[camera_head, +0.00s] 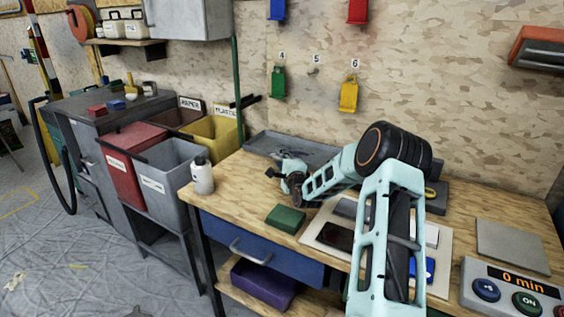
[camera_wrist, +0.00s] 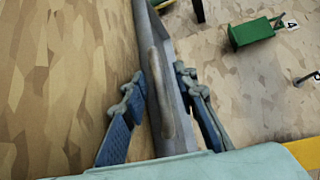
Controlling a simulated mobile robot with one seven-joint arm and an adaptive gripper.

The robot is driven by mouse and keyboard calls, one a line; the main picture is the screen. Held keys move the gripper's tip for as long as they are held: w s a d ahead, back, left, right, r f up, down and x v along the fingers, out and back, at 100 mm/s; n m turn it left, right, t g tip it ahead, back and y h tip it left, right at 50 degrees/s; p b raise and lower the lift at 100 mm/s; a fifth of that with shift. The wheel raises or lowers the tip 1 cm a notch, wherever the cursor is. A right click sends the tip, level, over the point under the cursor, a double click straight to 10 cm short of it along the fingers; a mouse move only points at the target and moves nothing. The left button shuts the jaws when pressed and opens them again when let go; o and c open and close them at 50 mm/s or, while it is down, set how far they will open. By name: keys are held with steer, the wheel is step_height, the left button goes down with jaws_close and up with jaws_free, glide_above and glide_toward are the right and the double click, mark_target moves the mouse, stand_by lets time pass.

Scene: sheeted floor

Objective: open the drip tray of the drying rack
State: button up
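A low dark grey tray (camera_head: 262,143), which looks like the drip tray, lies at the back of the wooden workbench against the wall. In the wrist view its grey front (camera_wrist: 178,60) runs lengthwise, with a pale curved handle (camera_wrist: 160,90) on it. My gripper (camera_head: 280,166) is at the tray's front side, low over the bench. In the wrist view my gripper (camera_wrist: 160,80) is open, one blue-padded finger on each side of the handle. Gaps seem to show beside the handle; I cannot tell whether either finger touches it. My arm hides the tray's right part.
A pale board (camera_head: 320,233) with small items lies under my arm. Hooks with coloured tags (camera_head: 278,82) hang on the wall above.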

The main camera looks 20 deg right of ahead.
steer(key=s, duration=0.4)
steer(key=s+a+r, duration=0.1)
steer(key=s, duration=0.6)
steer(key=shift+s+a+r, duration=0.15)
steer(key=shift+s+r, duration=0.2)
steer(key=shift+s, duration=0.05)
